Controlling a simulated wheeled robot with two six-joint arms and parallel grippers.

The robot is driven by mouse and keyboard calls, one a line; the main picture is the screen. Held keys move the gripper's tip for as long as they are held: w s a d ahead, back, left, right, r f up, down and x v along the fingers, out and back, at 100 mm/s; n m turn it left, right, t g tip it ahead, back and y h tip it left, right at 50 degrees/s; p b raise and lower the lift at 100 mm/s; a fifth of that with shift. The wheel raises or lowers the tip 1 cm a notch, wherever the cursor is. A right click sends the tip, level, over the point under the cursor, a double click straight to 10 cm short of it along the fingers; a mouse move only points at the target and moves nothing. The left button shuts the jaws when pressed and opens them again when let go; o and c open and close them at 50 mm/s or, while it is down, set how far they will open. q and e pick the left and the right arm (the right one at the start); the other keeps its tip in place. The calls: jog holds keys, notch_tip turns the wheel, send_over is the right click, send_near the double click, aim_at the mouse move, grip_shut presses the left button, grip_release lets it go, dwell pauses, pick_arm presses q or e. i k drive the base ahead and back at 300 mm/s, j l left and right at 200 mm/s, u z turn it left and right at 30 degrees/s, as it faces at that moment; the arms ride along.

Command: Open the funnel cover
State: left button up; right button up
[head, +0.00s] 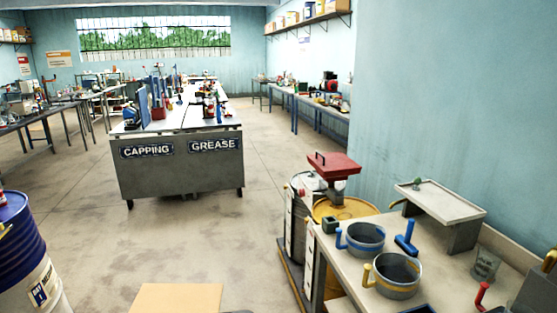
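The red square funnel cover (338,166) lies flat and looks closed on top of the funnel. The narrow grey lower part of the funnel (339,190) goes down to the top of a yellow drum (365,208). The inside of the funnel is hidden by the cover. Neither of my grippers shows in the head view.
A workbench (349,267) at the right holds a blue-handled pot (366,241), a yellow-handled pot (398,278) and a raised tray (440,203). A blue and white drum (22,255) stands at the left. A labelled cart (180,180) stands farther back. Open floor (205,240) lies between.

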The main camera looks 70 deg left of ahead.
aim_at(334, 161)
jog(key=u, duration=1.75)
jog(key=i+j+z, duration=0.2)
jog(key=z, duration=0.15)
jog(key=i+j+z, duration=0.2)
jog(key=z, duration=0.2)
jog(key=i+j+z, duration=0.2)
jog(key=z, duration=0.15)
jog(key=j, duration=0.1)
